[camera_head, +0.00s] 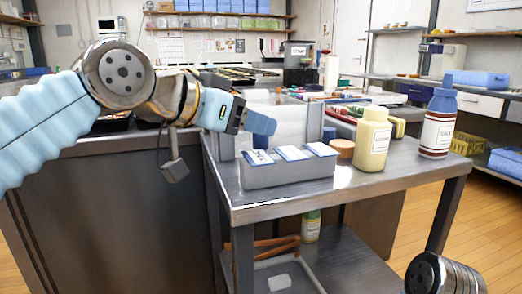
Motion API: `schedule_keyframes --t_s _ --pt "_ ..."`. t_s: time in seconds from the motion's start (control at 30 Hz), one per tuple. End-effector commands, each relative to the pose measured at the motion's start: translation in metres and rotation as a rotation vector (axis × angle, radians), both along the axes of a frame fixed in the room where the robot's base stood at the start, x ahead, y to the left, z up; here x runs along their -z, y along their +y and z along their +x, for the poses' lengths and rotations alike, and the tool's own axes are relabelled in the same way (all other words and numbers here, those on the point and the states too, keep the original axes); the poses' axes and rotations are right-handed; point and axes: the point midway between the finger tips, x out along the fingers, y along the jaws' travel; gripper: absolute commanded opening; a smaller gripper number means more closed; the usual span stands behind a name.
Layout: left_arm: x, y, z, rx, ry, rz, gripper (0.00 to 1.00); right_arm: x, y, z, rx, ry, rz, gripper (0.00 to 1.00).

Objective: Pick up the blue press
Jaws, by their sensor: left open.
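A blue flat-sided piece (262,124), which may be the press, shows right at the tip of my left gripper (240,116). It stands above the grey container with white-labelled compartments. I cannot tell whether it is between the fingers or just behind them. My left gripper is open, reaching in from the left over the steel table (345,192), with its fingers partly hidden. My right gripper is out of view; only part of my right arm shows at the lower right.
The grey container (290,174) sits near the table's front edge. Bare tabletop lies in front of the bottles.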

Motion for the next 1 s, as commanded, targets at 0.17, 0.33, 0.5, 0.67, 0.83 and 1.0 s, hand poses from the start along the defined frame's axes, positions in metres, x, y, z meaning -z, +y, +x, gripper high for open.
schedule_keyframes --t_s 0.17,0.33,0.5,0.67,0.83,1.0 --pt "0.011 -0.017 0.020 0.002 0.002 0.001 0.59 0.000 0.000 0.000 0.000 0.000 0.000 0.43" --pt "0.013 -0.022 0.025 0.000 -0.001 0.001 0.59 0.000 0.000 0.000 0.000 0.000 0.000 0.43" --pt "0.013 -0.022 0.025 0.000 -0.001 0.001 0.55 0.000 0.000 0.000 0.000 0.000 0.000 0.43" --pt "0.013 -0.022 0.025 0.000 -0.001 0.001 0.30 0.000 0.000 0.000 0.000 0.000 0.000 0.43" --pt "0.013 -0.022 0.025 0.000 0.000 0.001 0.04 0.000 0.000 0.000 0.000 0.000 0.000 0.43" --pt "0.013 -0.021 0.025 0.000 0.000 0.000 0.02 0.000 0.000 0.000 0.000 0.000 0.000 0.43"
